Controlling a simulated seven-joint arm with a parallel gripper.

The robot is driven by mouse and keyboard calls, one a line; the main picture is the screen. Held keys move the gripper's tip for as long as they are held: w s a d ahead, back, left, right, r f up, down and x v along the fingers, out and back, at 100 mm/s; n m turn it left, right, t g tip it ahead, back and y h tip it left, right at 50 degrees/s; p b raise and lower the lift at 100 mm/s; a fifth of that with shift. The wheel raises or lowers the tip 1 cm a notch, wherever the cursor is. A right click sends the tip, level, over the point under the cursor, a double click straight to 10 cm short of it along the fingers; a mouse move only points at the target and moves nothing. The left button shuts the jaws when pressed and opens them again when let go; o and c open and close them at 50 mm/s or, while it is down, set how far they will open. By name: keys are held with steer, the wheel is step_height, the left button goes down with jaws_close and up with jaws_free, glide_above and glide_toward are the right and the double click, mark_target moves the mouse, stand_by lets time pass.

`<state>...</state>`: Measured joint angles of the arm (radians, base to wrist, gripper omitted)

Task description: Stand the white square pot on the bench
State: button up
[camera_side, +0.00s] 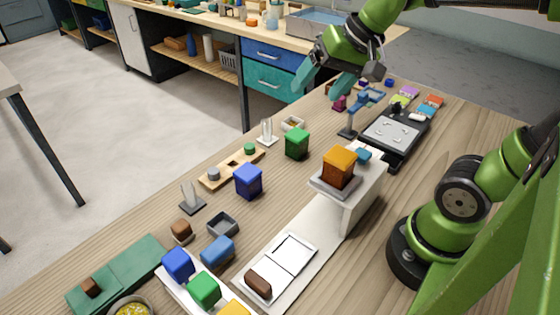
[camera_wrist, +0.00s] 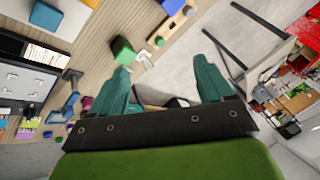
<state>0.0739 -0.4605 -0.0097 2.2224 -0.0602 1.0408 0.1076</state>
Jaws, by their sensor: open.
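A small white square pot (camera_side: 292,124) is on the wooden bench in the side view, near the bench's far edge, just behind the green block (camera_side: 297,143). Something yellowish shows inside it. It is too small to tell whether it sits flat or tilted. My gripper (camera_side: 317,88) is open and empty, up in the air above the far edge, apart from the pot. In the wrist view its two teal fingers (camera_wrist: 162,68) are spread wide with nothing between them. A small pale shape by the green block there may be the pot or a clear stand.
A clear stand (camera_side: 266,133) and a wooden rack (camera_side: 232,168) are left of the pot. A blue lamp-like stand (camera_side: 360,108) is to its right. An orange block (camera_side: 339,167) sits raised on a white stand. A blue block (camera_side: 248,181) and a dark square pot (camera_side: 222,224) are nearer.

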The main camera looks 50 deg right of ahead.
steer(key=s+f, duration=0.1)
steer(key=s, duration=0.1)
steer(key=s+a+f+n+t, duration=0.1)
steer(key=s, duration=0.1)
steer(key=s+a+n, duration=0.1)
steer(key=shift+s+a+f, duration=0.2)
steer(key=shift+s+f, duration=0.2)
